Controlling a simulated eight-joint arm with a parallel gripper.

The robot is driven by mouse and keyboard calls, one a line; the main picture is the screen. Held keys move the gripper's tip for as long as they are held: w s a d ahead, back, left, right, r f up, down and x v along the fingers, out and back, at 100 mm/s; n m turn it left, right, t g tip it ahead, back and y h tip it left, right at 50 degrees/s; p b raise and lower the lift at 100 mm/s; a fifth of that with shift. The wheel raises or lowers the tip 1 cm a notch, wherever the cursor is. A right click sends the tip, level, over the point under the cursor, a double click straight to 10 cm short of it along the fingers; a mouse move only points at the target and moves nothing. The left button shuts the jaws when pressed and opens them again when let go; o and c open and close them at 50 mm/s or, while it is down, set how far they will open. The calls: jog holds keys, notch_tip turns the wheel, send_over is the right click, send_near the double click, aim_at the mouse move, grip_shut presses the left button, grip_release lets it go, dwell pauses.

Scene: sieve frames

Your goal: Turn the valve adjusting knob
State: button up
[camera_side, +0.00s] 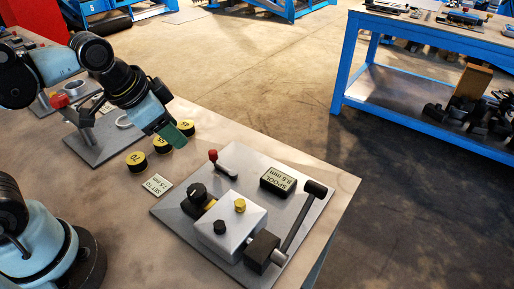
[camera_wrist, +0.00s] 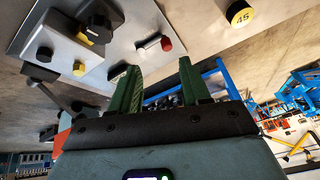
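A black knob (camera_side: 196,192) with a white pointer mark sits beside a silver block (camera_side: 232,232) on a grey plate (camera_side: 172,218). In the wrist view the black knob (camera_wrist: 101,28) is at the upper left, with a yellow part beside it. The silver block (camera_wrist: 55,40) also shows there, with a yellow cap and a smaller black knob on it. I cannot tell which knob is the valve's adjusting knob. My gripper (camera_side: 173,134) is in the air above the bench, up and left of the plate. In the wrist view its green fingers (camera_wrist: 157,66) are spread with nothing between them.
A red-tipped lever (camera_side: 213,156), a black "SPOOL" block (camera_side: 278,182) and a long black-handled lever (camera_side: 301,220) stand on the plate. Yellow-topped discs (camera_side: 136,161) and a "SET TO" card (camera_side: 157,186) lie left of it. The bench edge is close on the right.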

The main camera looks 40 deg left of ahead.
aim_at(198, 190)
jog(key=o, duration=0.3)
jog(key=s+d+r+m+g, duration=0.1)
jog(key=d+m+g, duration=0.3)
jog(key=m, duration=0.5)
jog(key=shift+s+d+r+m, duration=0.3)
jog(key=shift+d+r+m, duration=0.15)
jog(key=shift+d, duration=0.8)
jog(key=shift+m+g+y, duration=0.3)
jog(key=shift+m+g, duration=0.2)
jog(key=shift+m, duration=0.25)
jog(key=shift+s+d+f, duration=0.1)
jog(key=shift+d+f, duration=0.05)
jog(key=shift+f, duration=1.8)
jog(key=shift+s+d+f, duration=0.1)
jog(key=shift+f, duration=1.85)
jog(key=shift+s+d+f, duration=0.1)
jog(key=shift+d+f, duration=0.05)
jog(key=shift+f, duration=1.8)
jog(key=c, duration=1.1)
